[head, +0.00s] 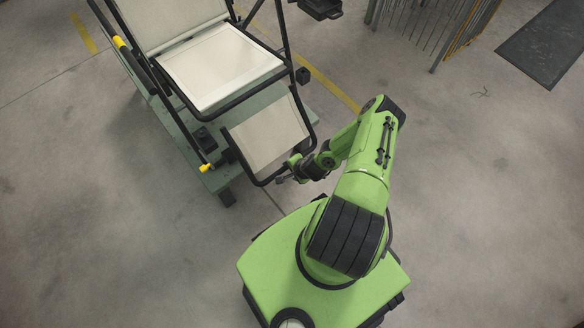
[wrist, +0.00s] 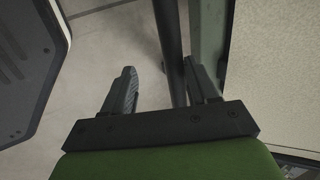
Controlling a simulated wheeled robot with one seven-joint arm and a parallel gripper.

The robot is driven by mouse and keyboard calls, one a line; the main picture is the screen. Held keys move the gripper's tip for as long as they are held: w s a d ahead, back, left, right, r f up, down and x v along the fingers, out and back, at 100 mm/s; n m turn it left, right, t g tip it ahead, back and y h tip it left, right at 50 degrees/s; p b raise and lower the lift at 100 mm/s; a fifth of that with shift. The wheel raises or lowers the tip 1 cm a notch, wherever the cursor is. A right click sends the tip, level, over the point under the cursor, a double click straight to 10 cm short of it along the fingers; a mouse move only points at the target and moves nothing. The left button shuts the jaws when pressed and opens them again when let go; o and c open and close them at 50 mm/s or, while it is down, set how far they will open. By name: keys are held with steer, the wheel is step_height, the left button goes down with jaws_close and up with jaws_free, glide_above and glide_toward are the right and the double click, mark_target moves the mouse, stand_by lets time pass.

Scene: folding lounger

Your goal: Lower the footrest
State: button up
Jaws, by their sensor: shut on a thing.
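The lounger's footrest (head: 266,138) is a cream panel in a black tubular frame, in front of the cream seat (head: 218,66) in the head view. It reaches out beyond the seat's front edge; its exact tilt is hard to tell. My gripper (head: 288,176) is at the lower right corner of the footrest frame. The tube runs closer to the right finger. The cream panel (wrist: 275,70) is to the right of the fingers.
The lounger stands on a grey-green platform (head: 218,180). Yellow-tipped black bars (head: 206,168) run along its left side. A metal rack (head: 432,25) and a dark mat (head: 545,42) are at the upper right. The floor to the left and right is clear.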

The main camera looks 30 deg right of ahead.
steer(key=p+v, duration=0.5)
steer(key=v, duration=1)
steer(key=shift+s+r+p, duration=0.2)
steer(key=shift+r+p, duration=0.1)
steer(key=shift+r, duration=0.05)
steer(key=w+a+r+n+p, duration=0.15)
steer(key=r+n, duration=0.25)
steer(key=r, duration=0.7)
steer(key=w+r+n+g+p, duration=0.1)
steer(key=w+r+n+p, duration=0.2)
steer(key=r, duration=0.8)
steer(key=w+a+r+n+p, duration=0.1)
steer(key=w+r+n, duration=0.3)
steer(key=r, duration=0.8)
steer(key=s+a+r+n+h+p, duration=0.1)
steer(key=s+a+r+n, duration=0.15)
steer(key=r, duration=0.45)
steer(key=s+a+r+n+p, duration=0.1)
steer(key=s+a+r, duration=0.3)
steer(key=r, duration=0.3)
steer(key=s+a+r+n+p, duration=0.2)
steer(key=s+a+r, duration=0.2)
steer(key=s+r, duration=0.5)
steer(key=shift+s+t, duration=0.4)
steer(key=shift+s, duration=0.6)
